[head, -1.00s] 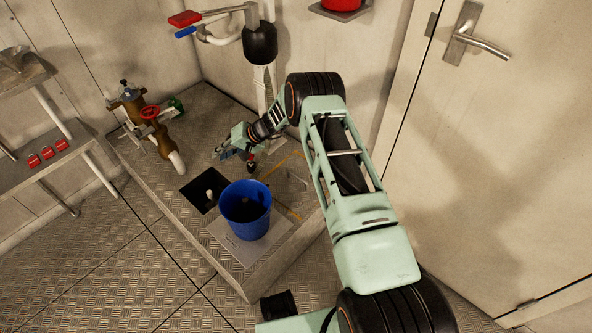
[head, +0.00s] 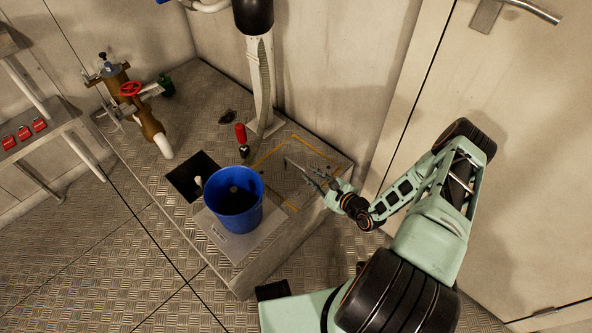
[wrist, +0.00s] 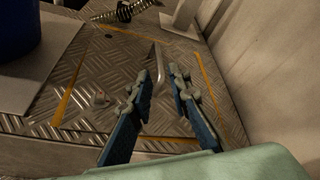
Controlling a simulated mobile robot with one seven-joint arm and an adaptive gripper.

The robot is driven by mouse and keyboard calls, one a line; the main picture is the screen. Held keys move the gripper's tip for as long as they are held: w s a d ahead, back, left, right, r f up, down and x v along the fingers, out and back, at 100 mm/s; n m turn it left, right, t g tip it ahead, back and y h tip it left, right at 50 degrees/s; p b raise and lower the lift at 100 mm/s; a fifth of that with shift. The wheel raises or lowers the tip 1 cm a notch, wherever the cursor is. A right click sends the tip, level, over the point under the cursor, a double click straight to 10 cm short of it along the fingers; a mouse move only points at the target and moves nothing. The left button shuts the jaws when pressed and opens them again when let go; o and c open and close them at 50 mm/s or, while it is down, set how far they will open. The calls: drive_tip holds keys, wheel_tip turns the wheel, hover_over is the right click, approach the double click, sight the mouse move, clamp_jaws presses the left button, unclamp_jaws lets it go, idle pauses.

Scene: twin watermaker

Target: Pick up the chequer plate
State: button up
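The chequer plate (head: 283,172) appears to be the patterned metal panel inside the yellow lines on the raised platform. It also shows in the wrist view (wrist: 110,65). A thin bent metal handle (head: 299,166) stands up from it; in the wrist view the handle (wrist: 159,68) shows just beyond and between my fingertips. My gripper (head: 318,181) is over the right part of the marked area, fingers pointing left. In the wrist view my gripper (wrist: 156,86) is open, with a gap between its fingers. I cannot tell whether either finger touches the handle.
A blue bucket (head: 234,205) stands on a pale sheet (head: 240,243) left of the marked area, beside a dark square opening (head: 185,182). A red-handled item (head: 241,138) and a white post (head: 261,85) stand behind. The wall (head: 385,80) is close on the right.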

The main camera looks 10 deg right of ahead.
sight(297, 165)
drive_tip(key=b+x, duration=0.1)
drive_tip(key=x, duration=0.3)
drive_tip(key=b+x, duration=0.2)
drive_tip(key=x, duration=0.3)
drive_tip(key=shift+s+f+b, duration=0.15)
drive_tip(key=shift+f+b, duration=0.05)
drive_tip(key=shift+b, duration=0.1)
drive_tip(key=shift+w+a, duration=0.2)
drive_tip(key=shift+w, duration=0.1)
clamp_jaws()
drive_tip(key=shift+w+r, duration=0.1)
drive_tip(key=shift+r, duration=0.1)
